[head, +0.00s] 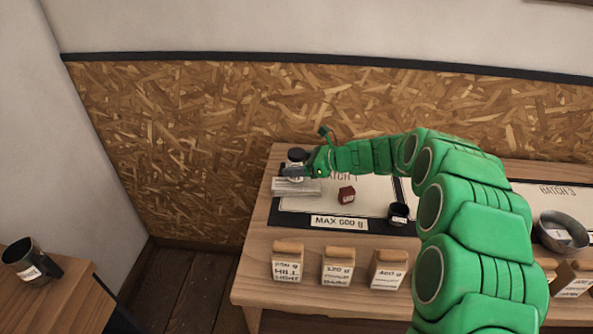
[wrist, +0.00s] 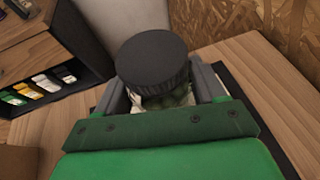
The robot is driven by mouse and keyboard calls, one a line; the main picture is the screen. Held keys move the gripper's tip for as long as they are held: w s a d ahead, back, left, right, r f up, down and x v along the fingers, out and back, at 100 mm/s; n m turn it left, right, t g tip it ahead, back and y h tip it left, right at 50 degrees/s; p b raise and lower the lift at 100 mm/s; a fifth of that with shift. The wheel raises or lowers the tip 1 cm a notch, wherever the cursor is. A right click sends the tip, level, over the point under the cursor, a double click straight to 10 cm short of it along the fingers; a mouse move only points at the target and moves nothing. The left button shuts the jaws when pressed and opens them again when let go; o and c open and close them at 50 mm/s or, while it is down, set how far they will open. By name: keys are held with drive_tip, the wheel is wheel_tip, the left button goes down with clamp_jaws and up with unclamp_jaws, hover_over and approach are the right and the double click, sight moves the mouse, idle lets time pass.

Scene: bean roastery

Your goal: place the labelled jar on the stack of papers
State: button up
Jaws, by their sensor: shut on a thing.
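The labelled jar has a round black lid (wrist: 152,62) and fills the middle of the wrist view. It also shows in the head view as a small jar with a dark lid (head: 296,154). My gripper (head: 294,171) is shut on the jar, with one grey finger on each side of it. The stack of papers (head: 297,188) is a pale, flat pile at the left end of the table. The jar is upright over the back part of the pile. I cannot tell whether its base touches the papers.
A dark red block (head: 347,195) and a black cup (head: 398,213) stand right of the papers. Several labelled bags (head: 288,262) line the table's front. A metal bowl (head: 562,232) is at the right. A black mug (head: 30,262) stands on a separate table at left.

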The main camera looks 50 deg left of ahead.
drive_tip(key=shift+f, duration=1.2)
drive_tip(key=shift+f, duration=0.1)
drive_tip(key=o, duration=1.2)
drive_tip(key=v, duration=1.2)
drive_tip(key=shift+r, duration=0.25)
